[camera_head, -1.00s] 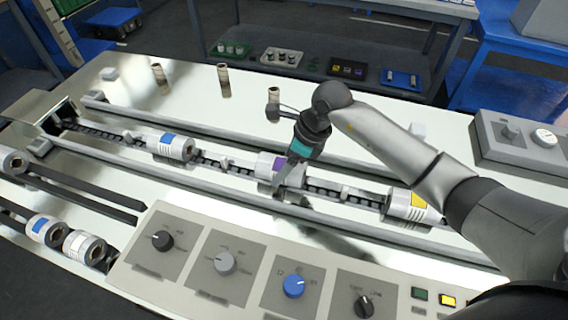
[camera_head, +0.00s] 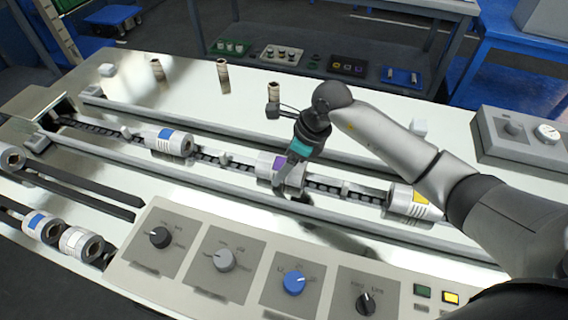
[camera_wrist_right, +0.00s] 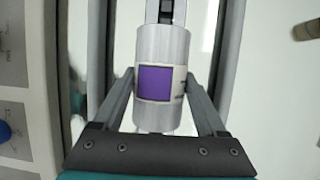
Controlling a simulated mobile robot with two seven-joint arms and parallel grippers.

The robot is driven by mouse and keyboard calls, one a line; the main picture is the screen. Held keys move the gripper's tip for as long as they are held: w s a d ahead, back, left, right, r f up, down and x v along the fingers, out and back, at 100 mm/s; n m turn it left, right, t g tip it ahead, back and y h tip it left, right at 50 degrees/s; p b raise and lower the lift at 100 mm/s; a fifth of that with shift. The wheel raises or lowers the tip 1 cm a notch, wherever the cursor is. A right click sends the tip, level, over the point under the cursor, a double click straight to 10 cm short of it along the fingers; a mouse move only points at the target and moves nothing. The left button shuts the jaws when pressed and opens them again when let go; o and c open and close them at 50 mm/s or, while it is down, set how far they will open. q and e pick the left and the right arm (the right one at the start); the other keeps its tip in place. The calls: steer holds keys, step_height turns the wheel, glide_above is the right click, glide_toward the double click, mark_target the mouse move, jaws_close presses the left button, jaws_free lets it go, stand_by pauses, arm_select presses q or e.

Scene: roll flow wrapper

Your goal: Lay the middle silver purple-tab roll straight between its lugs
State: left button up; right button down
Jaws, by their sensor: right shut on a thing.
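The silver roll with the purple tab (camera_head: 266,168) lies over the conveyor chain, in the middle of the row. My right gripper (camera_head: 285,178) reaches down over it. In the right wrist view the roll (camera_wrist_right: 160,50) lies between the two fingers of the gripper (camera_wrist_right: 160,88), which are shut on its sides. Its purple tab faces the camera, and its length looks in line with the chain. I cannot tell whether it rests fully down; the lugs beside it are partly hidden. My left gripper is out of view.
A blue-tab roll (camera_head: 170,143) lies on the chain to the left, a yellow-tab roll (camera_head: 408,201) to the right. Rails (camera_head: 225,194) run along both sides of the chain. A control panel (camera_head: 192,254) with knobs is in front. Brown cylinders (camera_head: 223,77) stand behind.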

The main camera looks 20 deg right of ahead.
jaws_free()
steer(key=p+v, duration=0.2)
steer(key=v, duration=1.3)
steer(key=shift+r, duration=0.15)
